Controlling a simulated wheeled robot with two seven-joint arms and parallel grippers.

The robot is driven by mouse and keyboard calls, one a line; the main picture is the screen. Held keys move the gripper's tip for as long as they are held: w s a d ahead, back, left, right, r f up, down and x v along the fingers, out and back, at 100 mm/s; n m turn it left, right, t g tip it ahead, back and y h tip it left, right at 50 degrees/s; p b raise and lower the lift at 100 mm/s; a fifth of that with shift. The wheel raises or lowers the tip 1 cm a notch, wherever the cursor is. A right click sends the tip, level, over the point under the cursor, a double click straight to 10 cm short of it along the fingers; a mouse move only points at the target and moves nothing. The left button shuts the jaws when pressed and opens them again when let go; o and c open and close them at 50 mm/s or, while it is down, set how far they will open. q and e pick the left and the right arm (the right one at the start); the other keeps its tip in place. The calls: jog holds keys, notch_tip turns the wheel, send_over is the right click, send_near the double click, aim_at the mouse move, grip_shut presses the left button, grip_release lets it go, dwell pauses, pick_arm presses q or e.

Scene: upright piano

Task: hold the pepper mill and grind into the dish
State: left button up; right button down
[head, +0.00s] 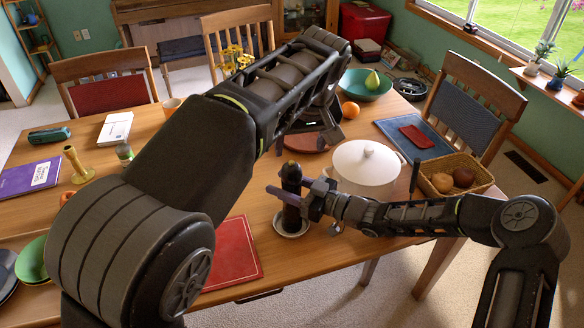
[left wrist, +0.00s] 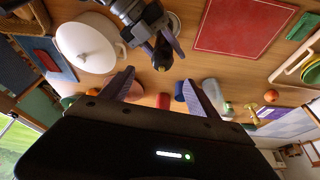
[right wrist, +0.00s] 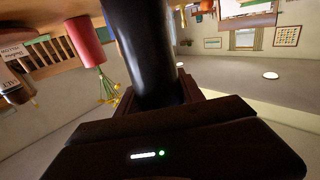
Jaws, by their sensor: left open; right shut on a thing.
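The black pepper mill (head: 291,183) stands upright over the small white dish (head: 281,231) on the wooden table. My right gripper (head: 295,197) is shut around its body from the right side. The mill also fills the upper middle of the right wrist view (right wrist: 140,50) as a dark cylinder. I cannot tell if its base touches the dish. My left gripper (head: 308,138) is open and empty, higher and behind the mill. In the left wrist view, the mill's top (left wrist: 161,56) shows beyond the open fingers, and the dish rim (left wrist: 175,22) shows beside my right gripper.
A lidded white pot (head: 366,165) stands close right of the mill. A wicker basket (head: 455,175) with round items is further right. A red mat (head: 233,255) lies in front to the left. An orange (head: 350,110) and a teal bowl (head: 365,85) are behind.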

aim_at(292, 167)
pick_arm(q)
jog(key=shift+a, duration=0.25)
jog(key=x, duration=1.2)
jog(key=shift+a, duration=0.15)
jog(key=shift+r, duration=0.1)
jog(key=shift+c, duration=0.5)
jog(key=c, duration=1.3)
